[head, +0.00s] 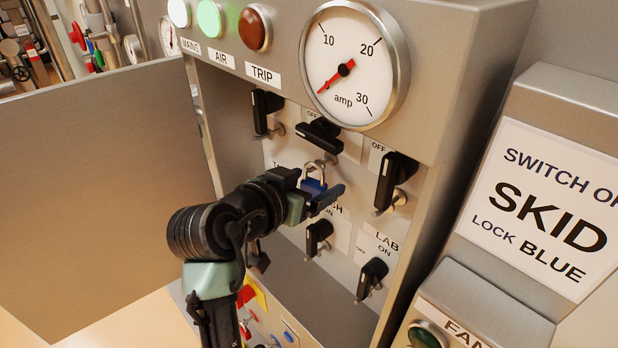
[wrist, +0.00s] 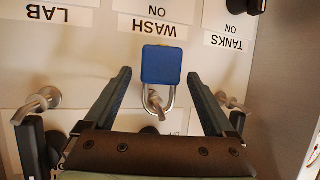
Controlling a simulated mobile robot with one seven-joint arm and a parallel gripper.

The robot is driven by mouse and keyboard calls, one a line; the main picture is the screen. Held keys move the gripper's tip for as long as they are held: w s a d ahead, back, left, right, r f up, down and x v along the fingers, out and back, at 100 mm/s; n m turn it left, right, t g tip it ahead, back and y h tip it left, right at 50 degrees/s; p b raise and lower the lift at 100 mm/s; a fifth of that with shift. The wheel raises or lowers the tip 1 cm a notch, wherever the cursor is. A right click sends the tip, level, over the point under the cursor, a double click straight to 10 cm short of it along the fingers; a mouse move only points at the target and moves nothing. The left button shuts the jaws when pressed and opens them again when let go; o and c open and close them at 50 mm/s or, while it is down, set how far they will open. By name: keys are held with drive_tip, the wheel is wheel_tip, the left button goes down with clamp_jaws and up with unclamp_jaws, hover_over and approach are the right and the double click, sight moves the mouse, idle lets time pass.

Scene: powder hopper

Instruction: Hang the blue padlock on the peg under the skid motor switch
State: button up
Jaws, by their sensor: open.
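The blue padlock (head: 314,186) is below the middle switch (head: 319,134) of the upper row, whose black handle is turned sideways. In the wrist view, which is upside down, the padlock (wrist: 162,65) has its shackle around the middle metal peg (wrist: 155,102), and its body hangs from it. My gripper (wrist: 159,78) is open, with one finger on each side of the padlock and a gap on both sides. In the head view my gripper (head: 313,198) partly covers the padlock. The label naming the middle switch is hidden.
Upper switches stand left (head: 265,110) and right (head: 395,180), with handles upright; empty pegs show on both sides in the wrist view (wrist: 40,103). Lower switches (head: 318,236) sit close under my gripper. An open cabinet door (head: 90,180) is left. A sign (head: 545,208) reads SKID, LOCK BLUE.

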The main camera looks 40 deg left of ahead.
drive_tip(key=b+v, duration=0.3)
drive_tip(key=v, duration=1)
drive_tip(key=shift+r, duration=0.1)
